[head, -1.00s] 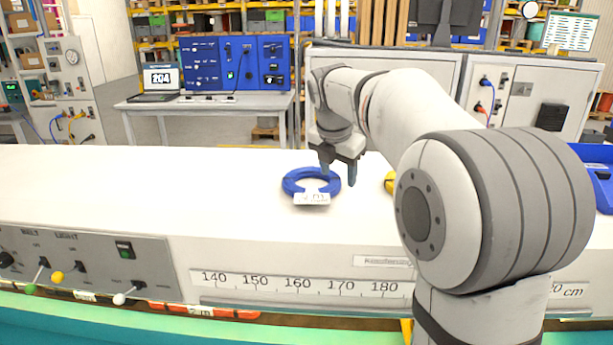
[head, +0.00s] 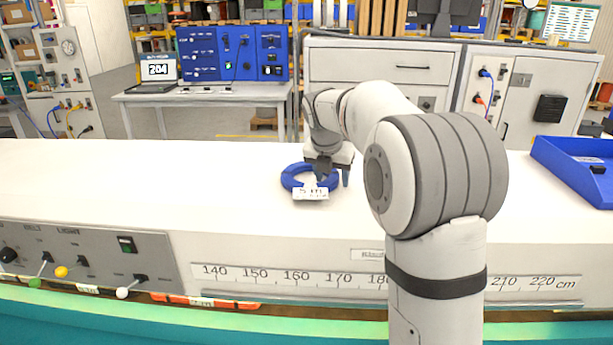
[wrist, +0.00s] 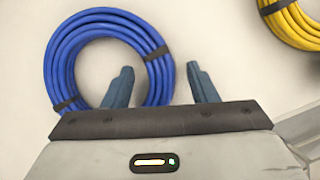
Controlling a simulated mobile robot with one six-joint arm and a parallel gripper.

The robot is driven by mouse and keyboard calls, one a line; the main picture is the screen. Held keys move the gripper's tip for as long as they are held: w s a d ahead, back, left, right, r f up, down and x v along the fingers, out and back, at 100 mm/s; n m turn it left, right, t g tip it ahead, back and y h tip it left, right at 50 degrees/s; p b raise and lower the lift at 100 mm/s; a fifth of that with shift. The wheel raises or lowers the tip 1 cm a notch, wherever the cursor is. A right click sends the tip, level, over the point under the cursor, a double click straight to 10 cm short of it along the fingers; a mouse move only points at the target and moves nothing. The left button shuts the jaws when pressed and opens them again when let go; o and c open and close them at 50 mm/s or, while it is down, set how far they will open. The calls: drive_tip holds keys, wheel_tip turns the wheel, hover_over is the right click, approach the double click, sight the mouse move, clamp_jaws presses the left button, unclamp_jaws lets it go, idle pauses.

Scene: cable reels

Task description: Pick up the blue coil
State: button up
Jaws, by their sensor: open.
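The blue coil (head: 293,178) lies flat on the white bench in the head view, with a white length label on its near side. It also shows in the wrist view (wrist: 62,62), bound with black ties. My gripper (head: 332,183) is open, low over the coil's right side. In the wrist view, the two fingers of my gripper (wrist: 160,88) stand apart, with the right part of the coil's ring between them. The left finger is over the inside of the ring and the right finger is outside it. I cannot tell how far the fingertips are above the bench.
A yellow coil (wrist: 294,22) lies at the upper right of the wrist view. A blue tray (head: 570,170) stands at the bench's right end. The white bench (head: 130,180) is clear to the left. A control panel with levers (head: 80,262) is on its front.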

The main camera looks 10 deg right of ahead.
clamp_jaws()
idle(0.5)
drive_tip(key=shift+r, duration=0.1)
